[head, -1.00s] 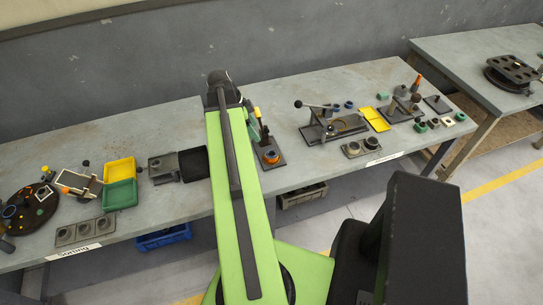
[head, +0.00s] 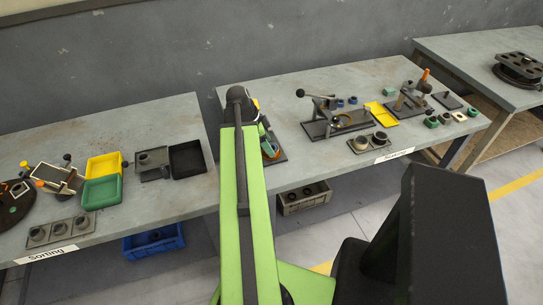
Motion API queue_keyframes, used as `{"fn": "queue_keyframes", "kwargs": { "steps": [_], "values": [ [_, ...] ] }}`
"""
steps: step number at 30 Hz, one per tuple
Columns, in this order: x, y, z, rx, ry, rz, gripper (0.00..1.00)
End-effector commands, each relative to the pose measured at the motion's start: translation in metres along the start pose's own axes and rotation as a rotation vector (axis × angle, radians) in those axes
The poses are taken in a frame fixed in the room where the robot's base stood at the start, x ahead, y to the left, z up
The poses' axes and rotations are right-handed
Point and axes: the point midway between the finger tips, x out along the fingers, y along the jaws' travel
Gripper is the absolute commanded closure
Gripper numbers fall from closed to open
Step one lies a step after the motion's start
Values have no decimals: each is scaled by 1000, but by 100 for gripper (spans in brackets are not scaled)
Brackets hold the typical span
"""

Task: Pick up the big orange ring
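The dark joint at the top of my arm stands just left of and above this spot. My gripper is hidden behind the arm, and its fingers do not show.
A press-like fixture (head: 338,124), a yellow tray (head: 381,113) and a block with round sockets (head: 369,143) stand further right on the bench. On the left bench are yellow and green bins (head: 101,192) and a black tray (head: 188,158).

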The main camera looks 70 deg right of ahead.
Motion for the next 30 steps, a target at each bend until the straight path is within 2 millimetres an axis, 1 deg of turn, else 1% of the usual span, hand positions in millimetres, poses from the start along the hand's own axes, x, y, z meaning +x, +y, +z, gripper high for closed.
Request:
{"fn": "queue_keyframes", "kwargs": {
  "steps": [1, 2, 9, 11, 21, 22, 30],
  "values": [
    [16, 0, 3, 1, 0, 0, 35],
    [19, 0, 3, 1, 0, 0, 35],
    [17, 0, 0, 0, 0, -1, 35],
    [17, 0, 0, 0, 0, -1, 42],
    [16, 0, 1, -1, 0, 0, 86],
    [16, 0, 1, -1, 0, 0, 89],
    [14, 0, 0, -1, 0, -1, 89]
  ]
}}
